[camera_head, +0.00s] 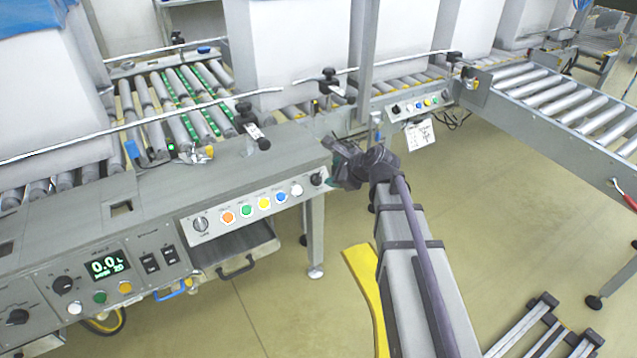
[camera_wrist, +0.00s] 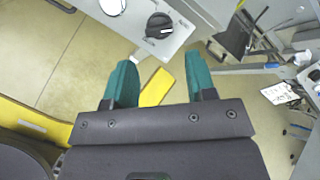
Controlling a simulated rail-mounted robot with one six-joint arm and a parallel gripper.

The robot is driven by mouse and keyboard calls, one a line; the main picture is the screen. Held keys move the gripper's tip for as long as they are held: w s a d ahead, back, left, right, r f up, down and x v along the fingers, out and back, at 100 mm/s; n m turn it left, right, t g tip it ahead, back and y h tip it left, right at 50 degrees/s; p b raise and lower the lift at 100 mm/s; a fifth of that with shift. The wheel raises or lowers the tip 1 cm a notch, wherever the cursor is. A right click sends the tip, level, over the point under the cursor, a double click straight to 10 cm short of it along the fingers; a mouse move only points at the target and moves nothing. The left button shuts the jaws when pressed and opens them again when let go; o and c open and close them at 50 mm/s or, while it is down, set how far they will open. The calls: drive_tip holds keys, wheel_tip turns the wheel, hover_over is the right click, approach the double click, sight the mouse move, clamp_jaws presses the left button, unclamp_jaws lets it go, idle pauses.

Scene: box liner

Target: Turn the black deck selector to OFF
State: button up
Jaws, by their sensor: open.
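A black selector knob (camera_head: 317,179) sits at the right end of the front button panel. In the wrist view the black knob (camera_wrist: 159,25) is near the top centre, beyond my fingertips, with a pale mark on its face. Its printed lettering is too small to read, so its setting is unclear. My gripper (camera_wrist: 164,68) is open and empty, its two green fingers apart with floor showing between them. In the head view my gripper (camera_head: 337,165) is just right of the knob, apparently close to the panel end; the exact gap cannot be told.
White, orange, green, yellow and blue buttons (camera_head: 264,203) and a grey rotary switch (camera_head: 200,224) share the panel. A display box (camera_head: 105,266) with further black knobs is lower left. Roller conveyors with large white boxes (camera_head: 300,45) stand behind. A yellow floor strip (camera_head: 364,280) lies below.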

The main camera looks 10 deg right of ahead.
sight(319, 177)
drive_tip(key=b+x, duration=0.4)
drive_tip(key=x, duration=0.4)
drive_tip(key=shift+s+f, duration=0.1)
drive_tip(key=shift+f, duration=0.05)
drive_tip(key=shift+a, duration=0.1)
drive_tip(key=c, duration=0.6)
